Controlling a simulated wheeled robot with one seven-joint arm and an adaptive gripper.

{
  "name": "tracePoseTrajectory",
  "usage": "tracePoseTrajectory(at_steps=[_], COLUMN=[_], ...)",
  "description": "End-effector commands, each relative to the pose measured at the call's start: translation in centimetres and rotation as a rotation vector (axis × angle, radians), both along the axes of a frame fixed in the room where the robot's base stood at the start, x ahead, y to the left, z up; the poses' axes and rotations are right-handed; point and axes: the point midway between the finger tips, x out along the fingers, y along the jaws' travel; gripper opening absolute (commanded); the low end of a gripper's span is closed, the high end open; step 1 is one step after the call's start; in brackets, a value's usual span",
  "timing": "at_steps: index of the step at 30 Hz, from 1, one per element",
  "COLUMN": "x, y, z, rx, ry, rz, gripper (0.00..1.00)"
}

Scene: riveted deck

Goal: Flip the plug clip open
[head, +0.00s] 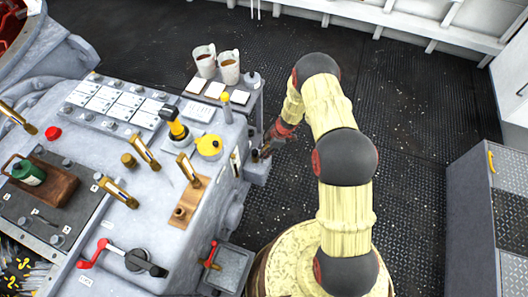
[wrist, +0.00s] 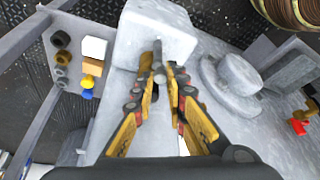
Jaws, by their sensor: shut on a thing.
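My gripper (wrist: 160,78) has yellow fingers, and in the wrist view their tips close together on a small dark upright part, which I take to be the plug clip (wrist: 157,52). It stands at a pale grey block (wrist: 140,35), with a bronze piece beside it. The fingertips hide much of the clip, so its angle is unclear. In the head view my gripper (head: 267,150) reaches down at the right side of the grey console, by a small grey box (head: 257,173) with dark parts on top.
The grey console (head: 215,120) with brass levers lies left of my gripper. Two mugs (head: 228,68) stand on a side shelf behind it. A red-handled box (head: 230,268) is nearer me. A grey cabinet (head: 470,215) stands at right, with open black deck (head: 425,130) between.

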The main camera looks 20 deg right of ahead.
Motion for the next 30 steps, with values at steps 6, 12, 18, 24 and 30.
tracePoseTrajectory(at_steps=[6,12,18,24,30], x=[0.15,0.26,0.22,0.20,0.21], y=[-0.05,-0.07,-0.11,-0.12,-0.12], z=[0.44,0.20,0.06,0.02,0.02], rx=[0.000,0.001,0.001,0.001,0.000], ry=[0.000,0.000,0.001,0.001,0.001], rz=[0.152,0.303,0.361,0.361,0.360], gripper=[0.00,0.00,0.00,0.00,0.23])
